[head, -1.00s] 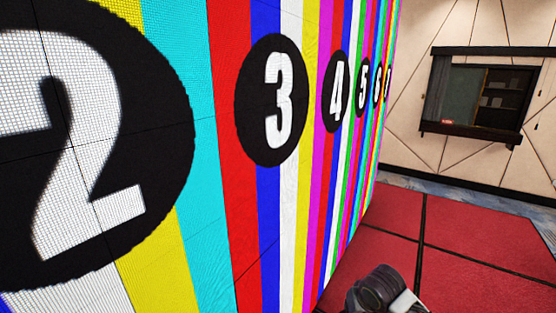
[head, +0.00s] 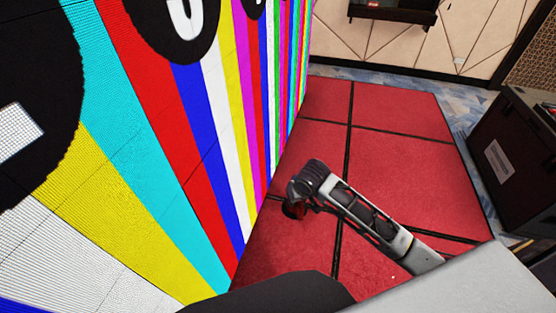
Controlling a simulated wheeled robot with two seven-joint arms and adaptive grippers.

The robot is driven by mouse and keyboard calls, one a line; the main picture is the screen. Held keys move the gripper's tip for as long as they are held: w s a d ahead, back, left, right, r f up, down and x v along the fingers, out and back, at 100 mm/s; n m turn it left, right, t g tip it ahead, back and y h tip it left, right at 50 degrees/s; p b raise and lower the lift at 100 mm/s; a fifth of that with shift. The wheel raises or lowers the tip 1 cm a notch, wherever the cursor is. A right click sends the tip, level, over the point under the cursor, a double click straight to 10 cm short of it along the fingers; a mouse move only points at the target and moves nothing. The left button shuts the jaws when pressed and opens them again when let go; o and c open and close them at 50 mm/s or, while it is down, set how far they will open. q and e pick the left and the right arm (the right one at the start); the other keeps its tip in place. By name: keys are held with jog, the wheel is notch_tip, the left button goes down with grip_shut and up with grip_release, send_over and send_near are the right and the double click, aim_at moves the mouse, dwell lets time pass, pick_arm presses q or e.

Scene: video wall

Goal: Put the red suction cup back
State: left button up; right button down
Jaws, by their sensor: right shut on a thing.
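My right gripper (head: 300,192) is near the middle of the head view, at the end of my white and grey arm that reaches in from the lower right. It is dark, points left towards the video wall and is shut on the red suction cup (head: 293,210). Only a small dark red part of the cup shows below the gripper; the rest is hidden. The video wall (head: 165,120), with coloured stripes and numbers, fills the left. I cannot tell whether the cup touches it. My left gripper is out of view.
Red floor panels (head: 400,165) with dark seams lie beneath the arm, mostly clear. A dark case (head: 515,150) with a white label stands at the right edge. A dark wall ledge (head: 395,12) is at the top, with a small red item (head: 372,3) on it.

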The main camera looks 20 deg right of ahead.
jog(key=s+f, duration=0.3)
jog(key=f, duration=0.7)
jog(key=shift+f, duration=0.15)
jog(key=shift+s, duration=0.1)
jog(key=shift+s+d, duration=0.1)
jog(key=shift+d, duration=0.05)
